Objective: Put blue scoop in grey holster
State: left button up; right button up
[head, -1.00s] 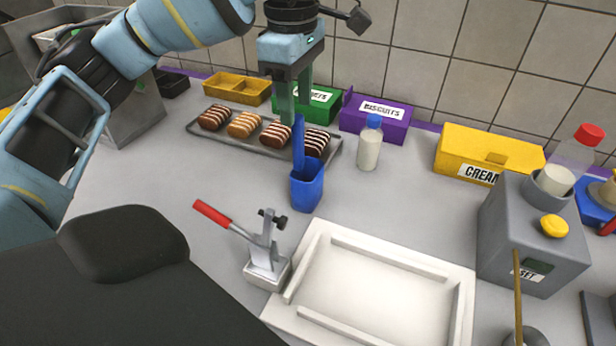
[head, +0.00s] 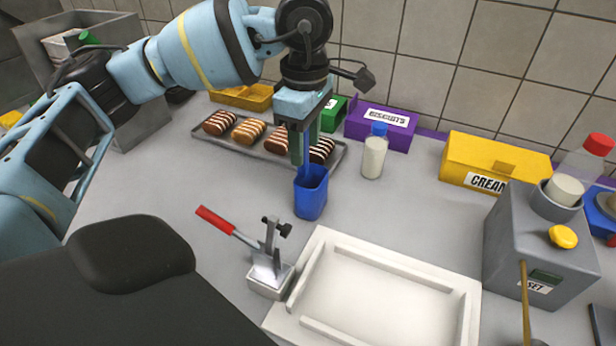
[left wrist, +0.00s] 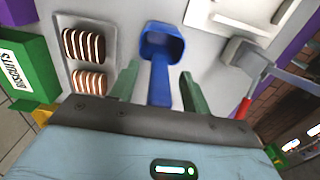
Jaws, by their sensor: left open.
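The blue scoop (head: 311,196) stands on the grey counter with its cup low and its handle pointing up. It also shows in the left wrist view (left wrist: 161,44), with the handle running toward the gripper. My left gripper (head: 305,157) is above the scoop with its green fingers pointing down. In the left wrist view the gripper (left wrist: 159,72) is open, one finger on each side of the handle, with a gap on both sides. I cannot make out a grey holster for certain. My right gripper is not in view.
A clamp with a red handle (head: 216,221) and a white tray (head: 300,318) lie in front of the scoop. A tray of striped pastries (head: 198,133) is behind it. A bottle with a blue cap (head: 374,158) stands to its right. A grey box (head: 508,250) is at right.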

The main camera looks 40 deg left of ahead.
pick_arm(q)
jog(key=shift+f, duration=0.85)
grip_shut()
jog(key=shift+r, duration=0.1)
